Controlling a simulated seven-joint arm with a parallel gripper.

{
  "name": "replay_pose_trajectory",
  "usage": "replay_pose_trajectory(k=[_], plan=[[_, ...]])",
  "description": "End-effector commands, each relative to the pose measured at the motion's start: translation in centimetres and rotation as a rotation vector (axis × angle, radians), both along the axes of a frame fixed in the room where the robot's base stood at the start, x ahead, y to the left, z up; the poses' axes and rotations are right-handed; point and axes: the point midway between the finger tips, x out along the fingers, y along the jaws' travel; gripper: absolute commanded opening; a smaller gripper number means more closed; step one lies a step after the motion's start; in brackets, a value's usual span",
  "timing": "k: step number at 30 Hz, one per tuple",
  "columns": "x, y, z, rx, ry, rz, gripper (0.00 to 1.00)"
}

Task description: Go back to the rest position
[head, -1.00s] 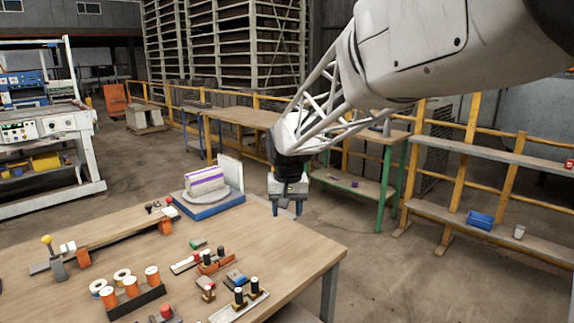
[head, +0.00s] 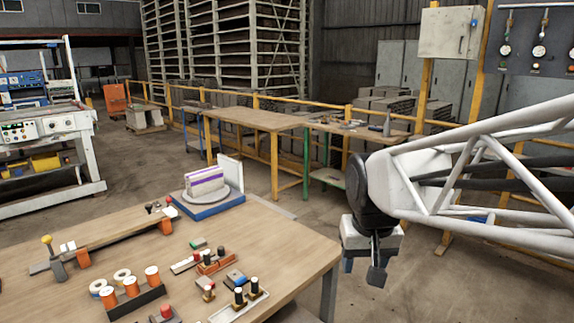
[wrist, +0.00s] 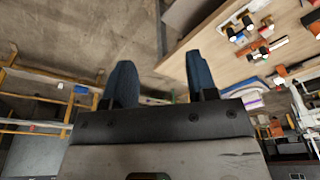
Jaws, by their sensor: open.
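My gripper (head: 362,270) hangs past the right edge of the wooden workbench (head: 290,250), over the floor, touching nothing. In the wrist view its two blue fingers (wrist: 160,82) stand apart with nothing between them. The hollow brick, pale with a purple band (head: 205,181), stands on a grey round plate (head: 222,198) on a blue base (head: 205,208) at the bench's back, well left of my gripper. A white upright panel (head: 230,170) stands behind it.
Spools (head: 130,286), small blocks and a wooden rail (head: 110,233) crowd the bench's left and front. The bench's right part is bare. Yellow railings (head: 330,105) and other tables (head: 250,119) stand behind. Open floor lies between.

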Motion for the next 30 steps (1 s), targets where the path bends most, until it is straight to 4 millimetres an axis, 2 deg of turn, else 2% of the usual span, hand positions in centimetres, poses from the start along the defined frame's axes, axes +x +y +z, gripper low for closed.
replay_pose_trajectory(k=[1,9,15,21,30], plan=[[-1.3,-0.6,-0.2,-0.001,-0.005,-0.006,0.53],[-7.6,-2.8,-1.8,-0.006,-0.027,-0.025,0.53],[-11.4,-3.8,-3.2,-0.01,-0.039,-0.036,0.53],[-13.3,-4.3,-4.1,-0.013,-0.043,-0.042,0.53],[-13.6,-4.4,-4.3,-0.012,-0.044,-0.043,0.53]])
